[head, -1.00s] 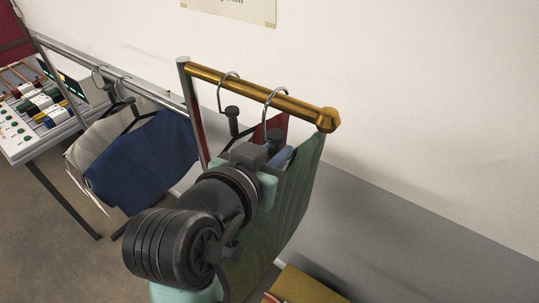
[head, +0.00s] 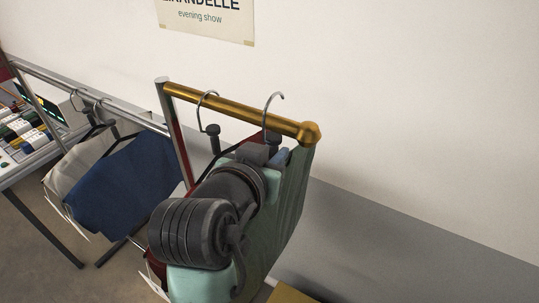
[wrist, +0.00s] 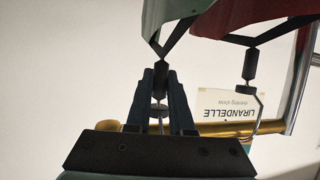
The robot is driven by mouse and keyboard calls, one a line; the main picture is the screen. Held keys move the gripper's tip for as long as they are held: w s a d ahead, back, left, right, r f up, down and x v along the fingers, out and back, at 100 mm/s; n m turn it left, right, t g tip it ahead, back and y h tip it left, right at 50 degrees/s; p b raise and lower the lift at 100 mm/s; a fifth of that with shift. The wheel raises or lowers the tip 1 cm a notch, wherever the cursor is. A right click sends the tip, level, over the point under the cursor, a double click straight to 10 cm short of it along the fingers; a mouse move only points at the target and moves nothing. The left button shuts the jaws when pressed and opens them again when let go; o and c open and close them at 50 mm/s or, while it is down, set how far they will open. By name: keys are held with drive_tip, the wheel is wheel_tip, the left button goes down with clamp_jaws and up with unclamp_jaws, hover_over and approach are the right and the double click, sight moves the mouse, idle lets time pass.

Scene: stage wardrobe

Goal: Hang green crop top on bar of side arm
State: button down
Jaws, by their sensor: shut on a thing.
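The green crop top (head: 292,200) hangs from a hanger below the brass bar (head: 243,107) of the side arm, near its knobbed end. My gripper (head: 262,140) is shut on the neck of that hanger, just under its hook (head: 275,96). The hook's curve stands above the bar, and its tip shows above the bar's top edge. I cannot tell whether the shank touches the bar. In the wrist view the gripper (wrist: 160,75) is shut on the hanger neck, with part of the green top (wrist: 170,12) above; the gripper mostly hides the hook.
A red garment (wrist: 245,18) hangs beside the green top, its hook (head: 207,96) over the same bar nearer the post (head: 172,130). Blue (head: 125,180) and pale garments hang on the left rail. A wall with a poster (head: 208,15) stands behind. The bar's right end is free.

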drive_tip(key=shift+f+b, duration=0.65)
drive_tip(key=shift+f, duration=0.4)
drive_tip(key=c, duration=0.7)
unclamp_jaws()
drive_tip(key=shift+f, duration=0.1)
drive_tip(key=shift+s, duration=0.1)
